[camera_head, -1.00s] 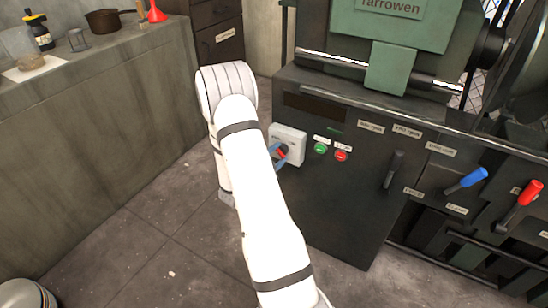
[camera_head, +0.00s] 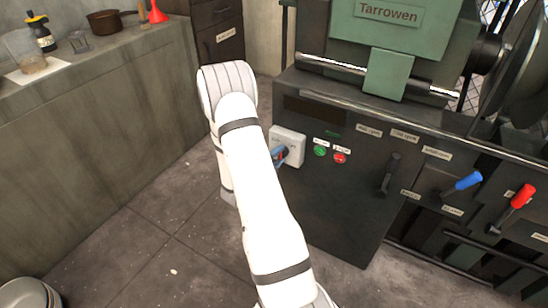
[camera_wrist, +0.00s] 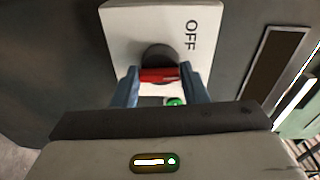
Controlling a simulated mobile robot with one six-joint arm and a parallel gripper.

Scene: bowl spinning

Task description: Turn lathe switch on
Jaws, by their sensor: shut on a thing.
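The lathe switch is a white box (camera_head: 289,140) on the front of the dark lathe cabinet. In the wrist view the box (camera_wrist: 120,30) fills the upper middle and carries the word OFF at its right side. Its round dark knob (camera_wrist: 158,55) has a red grip bar (camera_wrist: 158,75). My gripper (camera_wrist: 160,76) has its two blue fingers on either side of the red bar, shut on it. In the head view my gripper (camera_head: 279,156) is small at the box, and my white arm hides part of the area; the knob's exact angle is unclear there.
A green button (camera_head: 320,151) and a red button (camera_head: 340,158) sit right of the switch. A black lever (camera_head: 390,175), a blue-handled lever (camera_head: 463,183) and a red-handled lever (camera_head: 513,208) stand out further right. A counter (camera_head: 110,105) stands at the left; the floor between is open.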

